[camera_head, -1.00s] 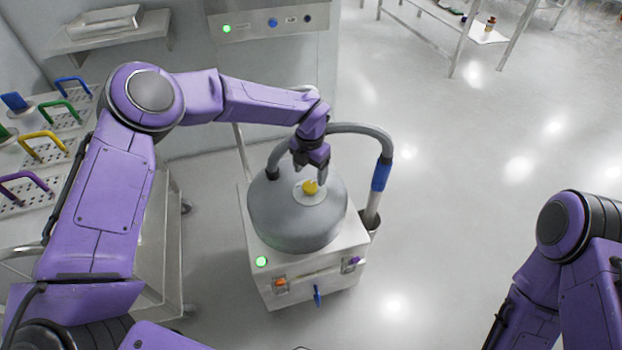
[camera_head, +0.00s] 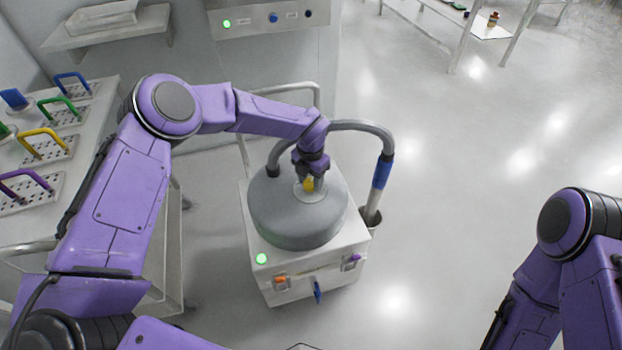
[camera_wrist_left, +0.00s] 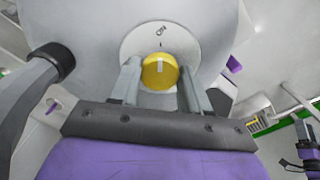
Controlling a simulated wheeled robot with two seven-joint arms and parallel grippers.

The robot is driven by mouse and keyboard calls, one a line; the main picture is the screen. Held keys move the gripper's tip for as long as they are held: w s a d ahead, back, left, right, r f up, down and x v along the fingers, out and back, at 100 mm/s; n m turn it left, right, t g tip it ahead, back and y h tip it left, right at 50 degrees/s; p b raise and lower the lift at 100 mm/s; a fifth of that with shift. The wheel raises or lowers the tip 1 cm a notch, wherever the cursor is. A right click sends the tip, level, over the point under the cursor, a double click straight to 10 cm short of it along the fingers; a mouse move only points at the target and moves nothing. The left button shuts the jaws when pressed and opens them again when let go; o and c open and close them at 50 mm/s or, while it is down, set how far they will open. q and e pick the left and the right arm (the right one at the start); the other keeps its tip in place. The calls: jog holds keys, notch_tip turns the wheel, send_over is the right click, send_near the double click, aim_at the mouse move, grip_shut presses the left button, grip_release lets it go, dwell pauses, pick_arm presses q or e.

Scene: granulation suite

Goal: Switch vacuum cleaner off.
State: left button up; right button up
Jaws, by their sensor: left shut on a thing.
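The vacuum cleaner (camera_head: 290,225) has a grey domed lid on a white box body, and a green lamp (camera_head: 261,258) glows on its front corner. A yellow knob (camera_head: 308,184) sits on a pale round plate on top of the lid. In the left wrist view the yellow knob (camera_wrist_left: 160,70) has a pale mark pointing at the "ON" label (camera_wrist_left: 161,31). My left gripper (camera_head: 311,180) is down at the knob, with its fingers (camera_wrist_left: 161,82) on either side, shut on it. My right gripper is out of view; only part of that arm shows at the right.
A grey hose (camera_head: 352,126) arches behind the lid to a blue-sleeved wand (camera_head: 381,172) at the right. A table with coloured handles (camera_head: 45,140) stands at the left. A wall panel (camera_head: 270,20) is behind. The floor to the right is clear.

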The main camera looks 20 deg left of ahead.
pick_arm(q)
jog(key=shift+n, duration=0.3)
jog(key=n+b, duration=0.2)
jog(key=n, duration=0.1)
jog(key=shift+f, duration=0.1)
jog(key=n+b, duration=0.2)
jog(key=n, duration=0.3)
jog(key=shift+a+n, duration=0.1)
jog(key=shift+n, duration=0.2)
jog(key=n+b, duration=0.2)
jog(key=n, duration=0.2)
jog(key=shift+b, duration=0.3)
jog(key=n+b, duration=0.2)
jog(key=n, duration=0.2)
jog(key=shift+r+n, duration=0.2)
jog(key=shift+n, duration=0.2)
jog(key=o, duration=1.1)
jog(key=shift+c, duration=0.2)
